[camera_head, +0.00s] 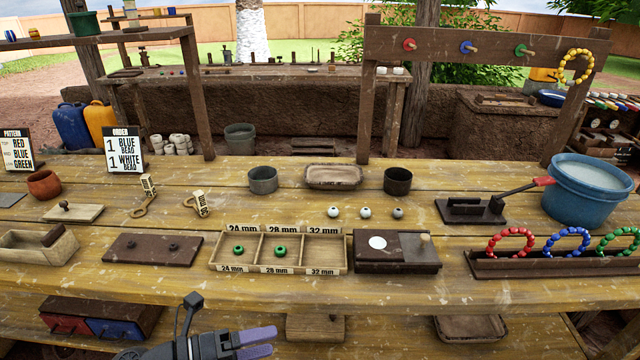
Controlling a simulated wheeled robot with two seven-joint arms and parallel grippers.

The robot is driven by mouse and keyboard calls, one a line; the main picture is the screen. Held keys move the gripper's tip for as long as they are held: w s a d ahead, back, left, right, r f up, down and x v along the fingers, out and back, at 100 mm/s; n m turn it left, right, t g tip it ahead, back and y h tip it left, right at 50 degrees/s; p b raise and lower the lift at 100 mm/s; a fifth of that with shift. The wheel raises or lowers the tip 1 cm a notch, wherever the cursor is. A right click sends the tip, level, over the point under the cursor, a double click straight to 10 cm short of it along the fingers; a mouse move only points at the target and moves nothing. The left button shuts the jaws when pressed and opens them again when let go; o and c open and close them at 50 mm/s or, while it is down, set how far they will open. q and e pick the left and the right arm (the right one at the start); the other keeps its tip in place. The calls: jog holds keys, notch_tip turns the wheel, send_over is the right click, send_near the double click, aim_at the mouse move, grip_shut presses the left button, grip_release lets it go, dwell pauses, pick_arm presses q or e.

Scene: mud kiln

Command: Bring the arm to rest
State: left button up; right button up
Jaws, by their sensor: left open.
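My left gripper (256,344) is at the bottom of the head camera view, at the near edge of the wooden table (400,288). Its two purple-tipped fingers point right, and it is open with nothing between the fingers. It is apart from the things on the table. The rest of my left arm is mostly cut off by the lower frame edge. My right gripper is not in view.
A sorting tray (335,268) with green beads (280,251) lies behind the gripper. A dark box (397,268) is beside it. A bracelet rack (545,265) and blue bucket (588,205) stand right. The table's front strip is mostly clear.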

pick_arm(q)
jog(key=a+f+n+t+y, duration=0.55)
jog(key=f+n, duration=0.45)
jog(key=n, duration=0.2)
jog(key=s+a+f+n+g+y, duration=0.1)
jog(key=s+a+f+n+y, duration=0.3)
jog(key=f, duration=0.3)
jog(key=s+a+f+n+g+y, duration=0.1)
jog(key=s+f+n+y, duration=0.25)
jog(key=f+n, duration=0.3)
jog(key=s+f+n+g+y, duration=0.1)
jog(key=s+f+n+g, duration=0.3)
jog(key=s, duration=1)
jog(key=s+a+f+n+g+y, duration=0.1)
jog(key=s+f+n+g, duration=0.2)
jog(key=s, duration=1.1)
notch_tip(320, 180, down, 4)
jog(key=shift+f+n+g, duration=0.15)
jog(key=shift+n+g, duration=0.2)
jog(key=shift+g, duration=0.9)
